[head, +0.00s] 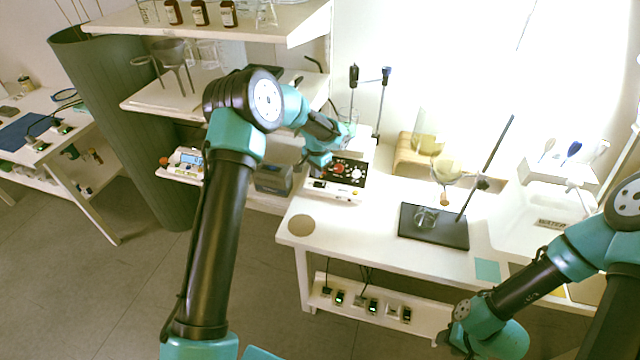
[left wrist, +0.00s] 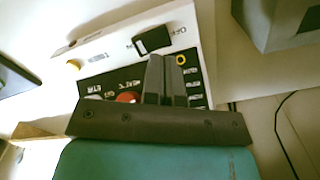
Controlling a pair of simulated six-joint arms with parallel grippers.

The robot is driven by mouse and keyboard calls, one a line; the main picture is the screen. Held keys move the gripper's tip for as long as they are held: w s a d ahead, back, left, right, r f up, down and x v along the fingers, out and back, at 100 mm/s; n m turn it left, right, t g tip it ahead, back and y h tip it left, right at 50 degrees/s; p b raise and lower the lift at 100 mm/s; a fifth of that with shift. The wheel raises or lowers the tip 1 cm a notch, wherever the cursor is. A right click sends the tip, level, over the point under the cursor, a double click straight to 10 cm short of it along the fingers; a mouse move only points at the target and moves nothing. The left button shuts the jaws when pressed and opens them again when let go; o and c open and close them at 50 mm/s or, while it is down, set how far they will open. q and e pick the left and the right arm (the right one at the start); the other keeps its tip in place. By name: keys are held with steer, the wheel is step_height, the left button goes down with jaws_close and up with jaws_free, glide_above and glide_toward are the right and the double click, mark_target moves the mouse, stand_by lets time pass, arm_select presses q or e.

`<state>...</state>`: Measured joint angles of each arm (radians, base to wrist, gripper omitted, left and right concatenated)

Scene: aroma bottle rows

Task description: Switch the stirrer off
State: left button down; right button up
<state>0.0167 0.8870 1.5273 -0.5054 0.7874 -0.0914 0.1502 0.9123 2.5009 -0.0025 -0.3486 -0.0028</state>
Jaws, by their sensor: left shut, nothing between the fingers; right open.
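The stirrer (head: 346,190) is a white box with a black control panel on the left part of the white bench. In the left wrist view its front face (left wrist: 110,47) carries a black rocker switch (left wrist: 152,40) with small lettering at both ends. A red knob (left wrist: 127,97) sits on the panel, partly behind my gripper. My left gripper (left wrist: 164,60) is shut and empty, its fingertips close to the rocker switch; I cannot tell whether they touch it. In the head view its fingers are largely hidden by the wrist. My right arm shows at lower right, but its fingers are not visible.
A dark stand base (head: 433,226) with a rod and funnel stands right of the stirrer. A grey box (head: 273,178) is to its left. Shelves (head: 222,93) with glassware rise behind my left arm. A round cork mat (head: 301,225) lies at the bench's front left.

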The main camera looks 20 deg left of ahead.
mark_target(317, 183)
arm_select(q)
steer(key=shift+r, duration=1.6)
